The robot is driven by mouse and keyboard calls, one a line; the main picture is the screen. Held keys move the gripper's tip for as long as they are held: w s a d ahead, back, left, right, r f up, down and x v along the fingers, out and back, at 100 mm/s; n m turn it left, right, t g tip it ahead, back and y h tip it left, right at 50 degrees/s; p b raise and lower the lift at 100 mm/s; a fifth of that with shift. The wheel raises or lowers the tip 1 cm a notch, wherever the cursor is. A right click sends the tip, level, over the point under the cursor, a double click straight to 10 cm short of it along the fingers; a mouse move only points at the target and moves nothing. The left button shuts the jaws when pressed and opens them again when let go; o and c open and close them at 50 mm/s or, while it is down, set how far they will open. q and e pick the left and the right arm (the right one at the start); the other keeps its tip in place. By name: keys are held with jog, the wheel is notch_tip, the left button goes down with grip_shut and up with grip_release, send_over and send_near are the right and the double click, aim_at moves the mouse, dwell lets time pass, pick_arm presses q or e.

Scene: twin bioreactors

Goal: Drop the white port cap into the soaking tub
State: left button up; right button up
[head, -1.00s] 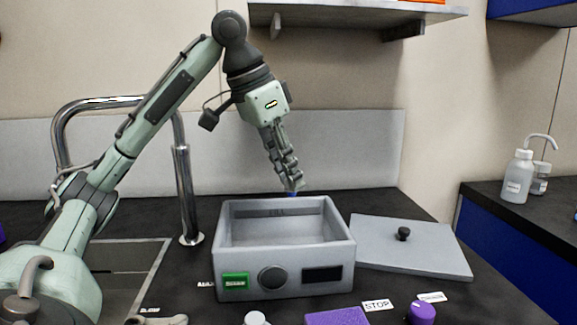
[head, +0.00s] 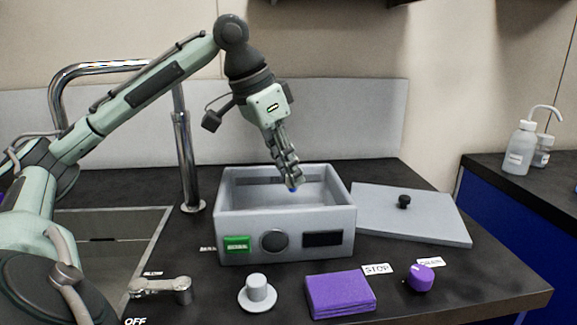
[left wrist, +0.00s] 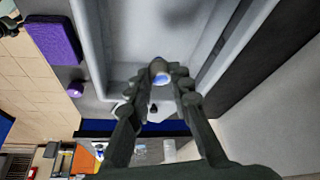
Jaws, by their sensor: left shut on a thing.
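My left gripper (head: 291,186) is shut on a small cap and points down over the tub's opening. I take the held thing for the white port cap (left wrist: 160,72); it looks whitish with a blue end between the fingertips in the left wrist view. Only its blue tip (head: 293,189) shows in the head view. The soaking tub (head: 340,222) is a grey open box with a green label, a round dial and a dark panel on its front. Whether the cap is below the rim is hard to tell. My right gripper is not in view.
The tub's flat grey lid (head: 430,222) with a black knob lies to its right. A grey flanged piece (head: 257,293), a folded purple cloth (head: 340,296) and a purple knob (head: 420,279) sit in front. A sink and tall chrome faucet (head: 183,160) stand left.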

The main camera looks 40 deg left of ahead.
pick_arm(q)
jog(key=o, duration=0.9)
jog(key=shift+v, duration=3.8)
jog(key=shift+f, duration=0.1)
